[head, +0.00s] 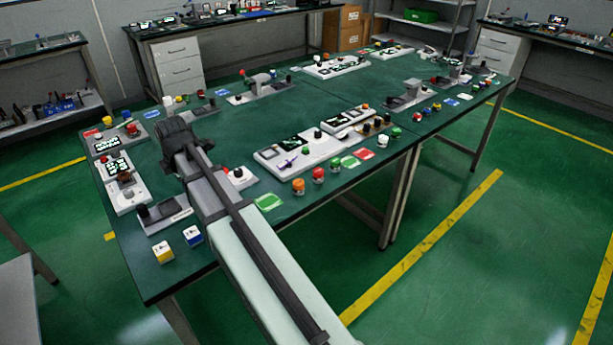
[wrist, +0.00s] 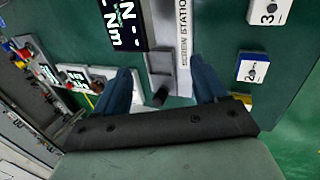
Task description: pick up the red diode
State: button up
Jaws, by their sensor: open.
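Several red parts lie on the green table (head: 230,115), and I cannot tell for sure which is the red diode. A red round part (head: 318,174) stands near the front edge, between orange and green ones. Another red part (head: 132,130) is at the left end, and a small red one (head: 225,171) shows beside my arm. My gripper (wrist: 160,70) is open in the wrist view, its two blue fingers apart with nothing held. A grey screw station (wrist: 183,45) lies beyond and between the fingers; it also shows in the head view (head: 165,214). The head view does not show the fingers clearly.
A blue-and-white cube (head: 192,236) and a yellow-and-white cube (head: 163,252) are at the front left corner. White module trays (head: 292,155) sit mid-table, with coloured caps and a green card (head: 269,202) nearby. Bare table lies behind the trays.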

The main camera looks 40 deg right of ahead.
jog(key=s+d+r+m, duration=0.1)
jog(key=s+d, duration=0.2)
jog(key=d, duration=1.1)
jog(key=m+g, duration=0.4)
jog(key=g, duration=0.1)
send_near(318, 170)
notch_tip(318, 170, down, 6)
jog(key=shift+d, duration=0.1)
jog(key=shift+s+f, duration=0.2)
jog(key=shift+f, duration=2.35)
jog(key=shift+c, duration=0.3)
jog(key=c, duration=1.1)
jog(key=shift+c, duration=0.2)
